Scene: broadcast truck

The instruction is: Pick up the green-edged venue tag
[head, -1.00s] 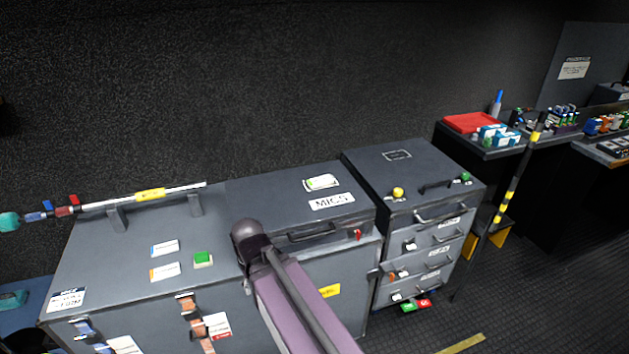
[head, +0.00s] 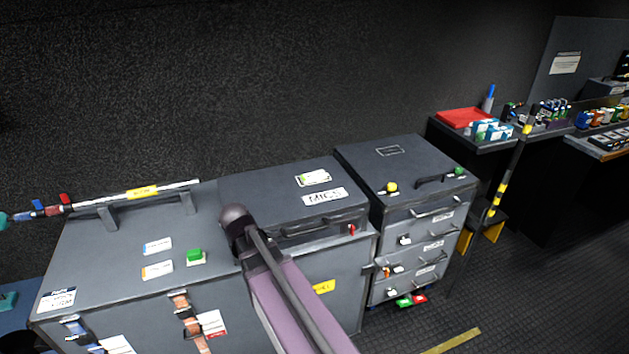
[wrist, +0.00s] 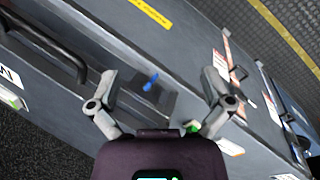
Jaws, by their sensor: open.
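The green-edged venue tag (head: 314,178) is a small white card with green on it. It lies flat on the lid of the dark grey MICS case (head: 262,190), just behind the white MICS label (head: 324,196). In the wrist view a white and green piece at the far left edge, beside the partly cut-off label, looks like the same tag (wrist: 12,98). My gripper (wrist: 160,100) is open and empty, its fingers spread wide above the case edge, well to the right of the tag there. In the head view my arm hides the gripper.
A blue piece (wrist: 151,82) shows between my fingers. A black handle (wrist: 45,45) stands out from the case. On the left bench are two white cards (head: 157,246), a green button (head: 196,256) and a racked pole (head: 150,190). A drawer cabinet (head: 430,220) stands right.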

